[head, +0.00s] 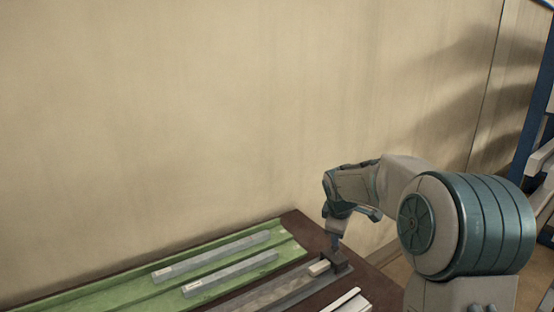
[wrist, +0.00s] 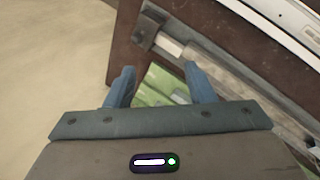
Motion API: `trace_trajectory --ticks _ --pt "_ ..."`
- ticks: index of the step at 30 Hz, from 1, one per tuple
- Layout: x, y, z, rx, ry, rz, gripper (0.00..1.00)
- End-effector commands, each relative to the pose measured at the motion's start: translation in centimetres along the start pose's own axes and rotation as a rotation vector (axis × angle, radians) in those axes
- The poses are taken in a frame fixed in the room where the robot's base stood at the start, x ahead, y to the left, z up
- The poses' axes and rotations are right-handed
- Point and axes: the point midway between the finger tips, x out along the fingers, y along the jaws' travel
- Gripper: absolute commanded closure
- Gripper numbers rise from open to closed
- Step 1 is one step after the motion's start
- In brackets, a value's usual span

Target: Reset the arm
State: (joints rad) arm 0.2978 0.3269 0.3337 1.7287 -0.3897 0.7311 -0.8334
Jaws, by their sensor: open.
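My gripper (wrist: 163,88) shows in the wrist view with its two blue fingers apart and nothing between them. In the head view my gripper (head: 336,241) is at the right end of the bench, close to a dark clamp block (head: 336,262). The block also shows in the wrist view (wrist: 145,32), beyond the fingertips, with a pale piece (wrist: 170,47) beside it. I cannot tell from the head view how high the fingertips are above the block.
A green tray (head: 130,291) holds two grey profiles, a rear one (head: 215,255) and a front one (head: 235,272). A grey rail (head: 275,290) runs to the clamp block on the brown bench (head: 295,225). A white profile (head: 347,300) lies at the front. A plain wall stands behind.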

Motion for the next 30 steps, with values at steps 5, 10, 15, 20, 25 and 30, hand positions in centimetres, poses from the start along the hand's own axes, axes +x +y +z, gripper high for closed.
trace_trajectory --ticks 5,10,15,20,25,30 --pt "-5.3 -4.9 1.8 0.193 -0.028 -0.008 0.51" --pt "-9.3 -9.9 4.1 0.399 -0.039 -0.024 0.51" --pt "-12.3 -15.3 6.5 0.616 -0.036 -0.052 0.51" --pt "-14.2 -20.6 8.8 0.820 -0.021 -0.094 0.51" --pt "-15.1 -25.1 10.5 0.992 -0.003 -0.146 0.51" --pt "-15.3 -27.4 11.3 1.077 0.003 -0.179 0.51"
